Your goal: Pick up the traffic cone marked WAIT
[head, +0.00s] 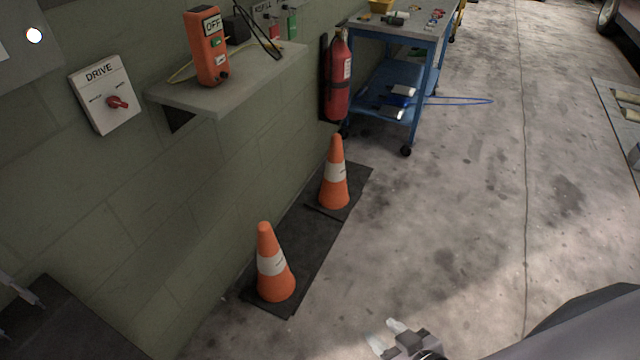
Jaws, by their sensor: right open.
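Two orange traffic cones with white bands stand upright on a dark mat along the wall. The nearer cone (272,280) is at the lower middle, and the farther cone (334,192) is up and to the right of it. Each band carries small dark lettering, too small to read, so I cannot tell which is marked WAIT. My right gripper (384,337) is at the bottom edge, open and empty, right of and below the nearer cone and apart from it. At the far left edge, pale finger-like parts show, perhaps my left gripper; its state is unclear.
A wall shelf (250,75) holds an orange OFF control box (207,48). A DRIVE switch panel (101,94) is on the wall. A red fire extinguisher (338,82) and a blue cart (425,75) stand beyond the cones.

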